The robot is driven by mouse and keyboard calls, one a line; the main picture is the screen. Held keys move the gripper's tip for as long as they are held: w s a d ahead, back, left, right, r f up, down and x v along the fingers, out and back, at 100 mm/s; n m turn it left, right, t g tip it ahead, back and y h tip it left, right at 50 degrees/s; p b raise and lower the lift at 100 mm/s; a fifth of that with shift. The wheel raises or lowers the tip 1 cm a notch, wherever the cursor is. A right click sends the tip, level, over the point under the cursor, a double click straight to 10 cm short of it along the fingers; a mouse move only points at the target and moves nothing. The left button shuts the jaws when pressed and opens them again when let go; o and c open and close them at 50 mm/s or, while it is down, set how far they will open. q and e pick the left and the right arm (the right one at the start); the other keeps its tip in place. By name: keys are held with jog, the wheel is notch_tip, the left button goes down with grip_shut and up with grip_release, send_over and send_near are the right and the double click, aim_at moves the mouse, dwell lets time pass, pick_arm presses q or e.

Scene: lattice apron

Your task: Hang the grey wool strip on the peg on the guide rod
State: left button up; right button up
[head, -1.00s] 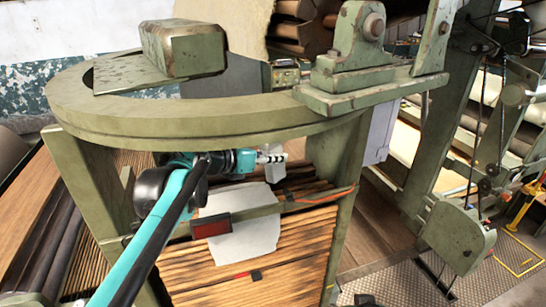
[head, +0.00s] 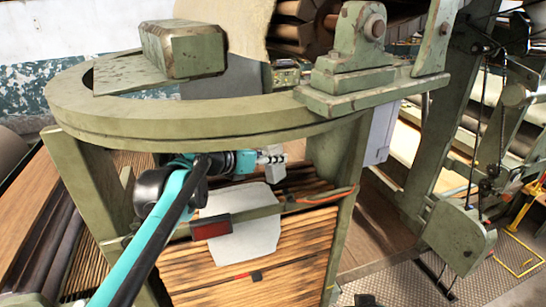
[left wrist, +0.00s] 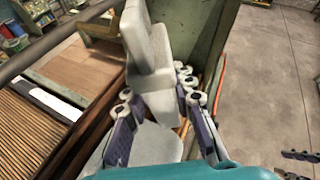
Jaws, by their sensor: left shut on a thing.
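My left gripper (head: 270,158) is under the green ring frame in the head view. The left wrist view shows its fingers (left wrist: 157,108) shut on a light grey piece, likely the grey wool strip (left wrist: 150,55), which stands up between them with a notch in its upper part. In the head view only a small pale part of the strip (head: 273,168) shows at the gripper. A dark bar, possibly the guide rod (left wrist: 62,40), crosses the upper left of the wrist view, apart from the fingers. I cannot make out the peg.
A pale sheet (head: 245,242) lies over wooden slats (head: 205,278), behind a green crossbar with a red block (head: 211,229). The ring frame (head: 200,122) is close above my left arm. A green leg (head: 343,215) stands to the gripper's right.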

pick_arm(q)
jog(key=shift+w, duration=0.2)
dwell(0.6)
jog(key=shift+w+a, duration=0.3)
jog(key=shift+w, duration=0.45)
jog(key=shift+w+a, duration=0.25)
jog(key=shift+w, duration=0.5)
jog(key=shift+f, duration=0.2)
dwell(0.3)
jog(key=shift+w+a+f+b, duration=0.1)
jog(key=shift+w+f+b, duration=0.15)
jog(key=shift+f+b, duration=0.15)
dwell(0.5)
jog(key=o, duration=1.1)
jog(key=shift+s+a, duration=0.1)
